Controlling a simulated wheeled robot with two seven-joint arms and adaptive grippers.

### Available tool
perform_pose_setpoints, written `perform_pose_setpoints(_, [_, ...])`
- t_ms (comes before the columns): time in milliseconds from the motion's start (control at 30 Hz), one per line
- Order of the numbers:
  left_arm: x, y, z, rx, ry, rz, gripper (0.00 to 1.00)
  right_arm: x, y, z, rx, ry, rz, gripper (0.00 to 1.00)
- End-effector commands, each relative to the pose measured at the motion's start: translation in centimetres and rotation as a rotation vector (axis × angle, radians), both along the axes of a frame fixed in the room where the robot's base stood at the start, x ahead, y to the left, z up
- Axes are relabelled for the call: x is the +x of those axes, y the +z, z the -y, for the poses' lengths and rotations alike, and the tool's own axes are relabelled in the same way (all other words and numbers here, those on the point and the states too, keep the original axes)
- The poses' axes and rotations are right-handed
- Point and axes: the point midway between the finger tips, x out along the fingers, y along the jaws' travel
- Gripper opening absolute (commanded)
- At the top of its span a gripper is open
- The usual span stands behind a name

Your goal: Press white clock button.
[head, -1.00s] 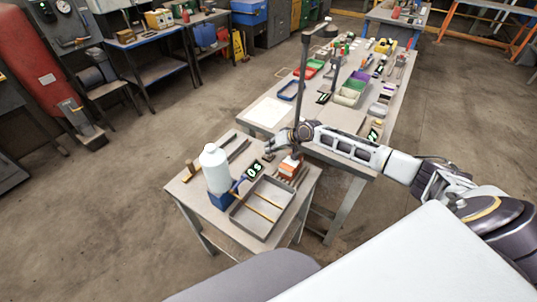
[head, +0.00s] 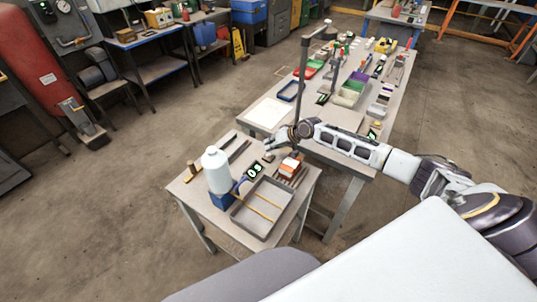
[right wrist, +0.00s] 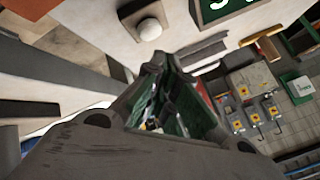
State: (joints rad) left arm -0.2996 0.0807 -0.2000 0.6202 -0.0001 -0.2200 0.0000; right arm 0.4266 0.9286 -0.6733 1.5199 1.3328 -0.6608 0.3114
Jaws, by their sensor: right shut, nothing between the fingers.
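The white button (right wrist: 149,29) is a round dome on a small dark base in the right wrist view. In the head view the button unit (head: 268,157) is a small spot on the near table, behind the clock. The clock (head: 254,171) has a dark face with pale green digits; its edge also shows at the top of the right wrist view (right wrist: 222,8). My right gripper (head: 270,145) is shut and empty, just above and behind the button unit. Its fingertips (right wrist: 160,62) appear just below the button in the wrist view, apparently apart from it. My left gripper is out of view.
A white bottle (head: 215,170) stands left of the clock. A grey tray (head: 236,220) lies in front, and an orange-and-white box (head: 290,165) stands right of the button. A dark post (head: 303,80) rises behind my gripper. A longer, cluttered table (head: 265,112) lies beyond.

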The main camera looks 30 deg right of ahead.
Motion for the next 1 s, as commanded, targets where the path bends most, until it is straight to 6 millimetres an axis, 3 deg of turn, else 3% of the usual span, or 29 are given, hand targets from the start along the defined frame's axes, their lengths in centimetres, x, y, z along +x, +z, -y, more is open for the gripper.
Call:
perform_pose_setpoints(600, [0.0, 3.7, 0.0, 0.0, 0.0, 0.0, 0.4, 0.0, 4.0, 0.0, 0.0, 0.0, 0.0, 0.0])
perform_pose_setpoints(1000, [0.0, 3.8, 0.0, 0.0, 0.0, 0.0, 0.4, 0.0, 4.1, 0.0, 0.0, 0.0, 0.0, 0.0])
